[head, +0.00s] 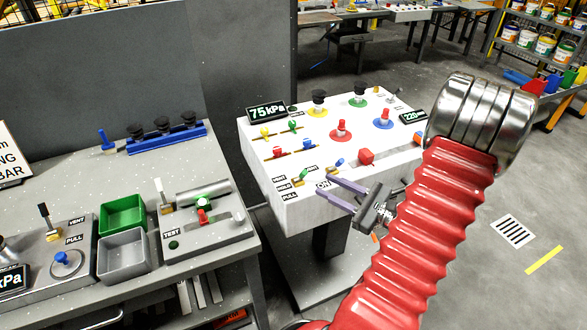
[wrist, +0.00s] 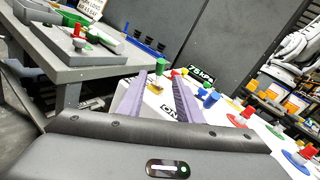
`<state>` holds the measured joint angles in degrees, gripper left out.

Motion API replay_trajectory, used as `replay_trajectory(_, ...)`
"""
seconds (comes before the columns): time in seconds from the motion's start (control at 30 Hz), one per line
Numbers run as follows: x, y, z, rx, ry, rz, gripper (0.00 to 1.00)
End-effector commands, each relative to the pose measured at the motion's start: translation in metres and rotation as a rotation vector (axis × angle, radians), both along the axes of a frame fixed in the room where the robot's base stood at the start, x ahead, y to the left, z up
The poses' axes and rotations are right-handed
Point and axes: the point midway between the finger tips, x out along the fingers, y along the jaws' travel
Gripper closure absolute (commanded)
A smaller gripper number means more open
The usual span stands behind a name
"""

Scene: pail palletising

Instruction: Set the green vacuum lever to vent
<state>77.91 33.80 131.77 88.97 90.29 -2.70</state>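The green-tipped lever (head: 301,172) stands on a small yellow plate at the front left corner of the white console (head: 300,208). Labels reading VENT, HOLD and PULL (head: 285,188) run beside it on the left, VENT farthest back. The lever is too small to tell which label it is set at. My gripper (head: 324,186) is open and empty, to the right of the lever and apart from it, near the console's front edge and the ON label. In the wrist view its two purple fingers (wrist: 160,78) are spread.
Red, blue, green and yellow knobs and slider levers cover the console behind. A grey bench (head: 215,262) with bins and another lever panel stands left. Floor at right is clear.

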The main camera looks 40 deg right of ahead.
Motion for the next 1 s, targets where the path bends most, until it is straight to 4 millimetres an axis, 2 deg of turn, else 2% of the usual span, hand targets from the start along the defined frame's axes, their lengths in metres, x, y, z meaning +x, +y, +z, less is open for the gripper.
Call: replay_trajectory(1.0,0.117,0.028,0.000,0.000,0.001,0.002,0.68)
